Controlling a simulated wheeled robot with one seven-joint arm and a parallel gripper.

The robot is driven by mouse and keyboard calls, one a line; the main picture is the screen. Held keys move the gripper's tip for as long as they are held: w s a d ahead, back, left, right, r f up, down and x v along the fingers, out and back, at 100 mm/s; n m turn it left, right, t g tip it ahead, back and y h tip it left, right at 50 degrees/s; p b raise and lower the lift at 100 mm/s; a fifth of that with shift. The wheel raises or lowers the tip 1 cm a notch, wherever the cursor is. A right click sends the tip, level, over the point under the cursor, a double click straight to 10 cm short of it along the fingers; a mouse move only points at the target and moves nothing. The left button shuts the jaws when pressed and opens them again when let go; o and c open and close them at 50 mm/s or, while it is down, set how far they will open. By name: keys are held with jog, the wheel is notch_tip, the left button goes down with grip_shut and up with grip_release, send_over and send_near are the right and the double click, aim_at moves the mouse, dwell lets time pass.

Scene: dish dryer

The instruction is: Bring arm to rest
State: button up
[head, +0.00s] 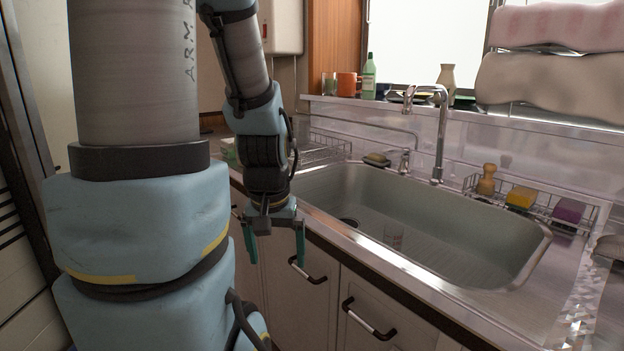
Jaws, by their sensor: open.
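My gripper (275,246) hangs fingers down in front of the cabinet below the counter, left of the sink. Its two green fingertips are spread apart and nothing is between them. My arm rises above it at the left of the view, with the forearm bent downward. The gripper appears clear of the counter edge, though the exact gap is hard to tell.
A wire dish rack (318,147) sits left of the sink, partly behind my arm. Cabinet handles (366,320) stick out below. A sponge rack (540,207) is at right.

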notch_tip(320, 180, down, 9)
jog(key=b, duration=0.7)
notch_tip(320, 180, up, 21)
jog(key=p, duration=2.1)
jog(key=shift+s+r, duration=0.2)
jog(key=shift+s, duration=0.15)
